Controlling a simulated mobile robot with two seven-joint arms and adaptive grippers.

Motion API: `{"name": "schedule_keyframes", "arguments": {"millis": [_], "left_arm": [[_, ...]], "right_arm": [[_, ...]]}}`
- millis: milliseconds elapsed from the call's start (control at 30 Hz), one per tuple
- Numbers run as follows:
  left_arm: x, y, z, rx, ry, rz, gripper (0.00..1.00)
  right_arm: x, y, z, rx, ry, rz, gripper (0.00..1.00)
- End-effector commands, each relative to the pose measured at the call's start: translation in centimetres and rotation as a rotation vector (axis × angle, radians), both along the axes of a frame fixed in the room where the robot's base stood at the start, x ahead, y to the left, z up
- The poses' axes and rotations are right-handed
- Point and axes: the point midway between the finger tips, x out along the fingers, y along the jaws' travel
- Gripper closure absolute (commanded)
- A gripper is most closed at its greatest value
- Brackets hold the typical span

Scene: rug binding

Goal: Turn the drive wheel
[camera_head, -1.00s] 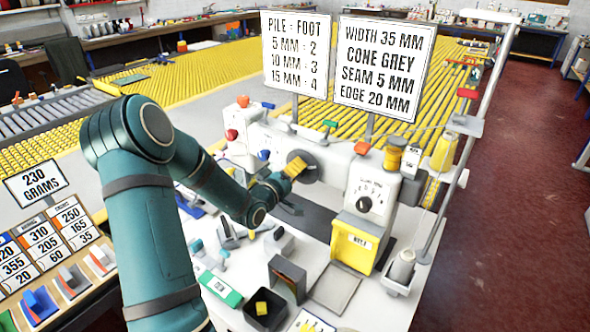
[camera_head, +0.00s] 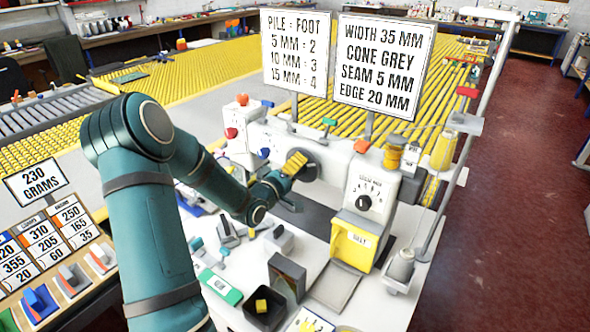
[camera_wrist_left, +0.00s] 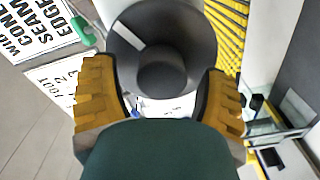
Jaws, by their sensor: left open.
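The drive wheel (camera_head: 309,168) is a dark grey round wheel on the side of the white sewing machine, partly hidden by my gripper in the head view. In the left wrist view the drive wheel (camera_wrist_left: 165,62) shows as a grey rim with a darker hub and a white mark at upper left. My left gripper (camera_head: 294,163) is at the wheel, its yellow pads turned towards it. In the wrist view my left gripper (camera_wrist_left: 158,95) is open, one pad on each side of the wheel's lower part. I cannot tell whether the pads touch it. My right gripper is not in view.
The white machine head (camera_head: 367,180) with a dial and a yellow bin (camera_head: 353,240) stand right of the wheel. A thread stand (camera_head: 465,140) rises at the right. Small boxes, including a black tray (camera_head: 265,312), crowd the table's front. Sign boards (camera_head: 380,65) stand above.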

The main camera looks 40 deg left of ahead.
Motion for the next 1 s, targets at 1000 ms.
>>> {"name": "schedule_keyframes", "arguments": {"millis": [1000], "left_arm": [[-11.9, -1.4, 0.0, 0.0, -0.001, 0.0, 0.27]], "right_arm": [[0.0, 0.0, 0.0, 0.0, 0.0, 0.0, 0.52]]}}
